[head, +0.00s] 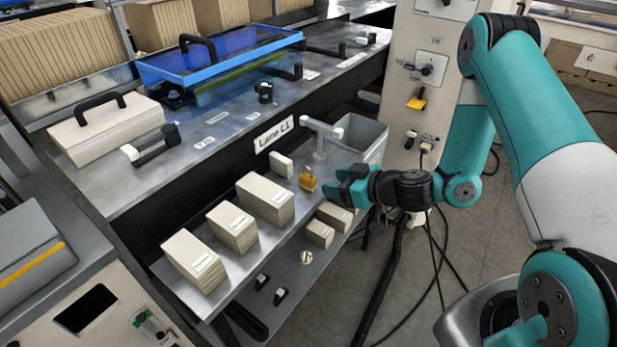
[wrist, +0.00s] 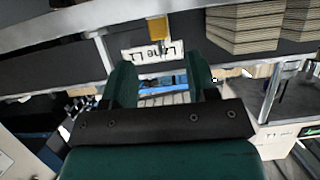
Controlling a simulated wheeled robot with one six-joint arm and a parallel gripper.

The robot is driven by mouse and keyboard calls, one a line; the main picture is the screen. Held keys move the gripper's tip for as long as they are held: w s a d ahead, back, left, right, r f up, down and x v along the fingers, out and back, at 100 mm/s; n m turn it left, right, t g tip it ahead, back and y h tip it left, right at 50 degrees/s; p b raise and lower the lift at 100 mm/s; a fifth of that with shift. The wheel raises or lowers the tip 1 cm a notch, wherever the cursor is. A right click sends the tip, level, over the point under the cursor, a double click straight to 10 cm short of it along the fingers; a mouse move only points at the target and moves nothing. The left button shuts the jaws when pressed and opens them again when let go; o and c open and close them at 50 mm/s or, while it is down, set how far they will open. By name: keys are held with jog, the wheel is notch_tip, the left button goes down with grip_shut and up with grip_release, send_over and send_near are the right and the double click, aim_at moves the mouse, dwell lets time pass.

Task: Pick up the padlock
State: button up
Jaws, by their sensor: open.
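The brass-yellow padlock (head: 308,181) sits on the lower metal shelf beside a white post fitting, at its right end. A yellow block that looks like the padlock (wrist: 158,28) also shows at the top of the wrist view, beyond the fingers. My gripper (head: 346,183) is just right of the padlock in the head view, with a small gap between them. Its two dark green fingers (wrist: 160,75) are apart with nothing between them. The padlock's shackle is too small to make out clearly.
Several kraft cartons (head: 265,200) stand left of the padlock. The white post (head: 320,140) and a grey bin (head: 362,138) stand close behind it. The upper counter's edge with the "Lane L1" sign (head: 274,134) overhangs the shelf. Open floor (head: 480,240) lies to the right.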

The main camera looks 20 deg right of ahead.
aim_at(313, 179)
jog(key=p+x, duration=0.1)
jog(key=x, duration=0.2)
jog(key=shift+w+a, duration=0.2)
jog(key=shift+a, duration=0.05)
jog(key=p+x, duration=0.2)
jog(key=x, duration=0.2)
jog(key=shift+w+a+p, duration=0.15)
jog(key=shift+w+p, duration=0.15)
jog(key=shift+p, duration=0.05)
jog(key=shift+w+a+f, duration=0.2)
jog(key=shift+w+f, duration=0.1)
jog(key=shift+w, duration=0.05)
grip_shut()
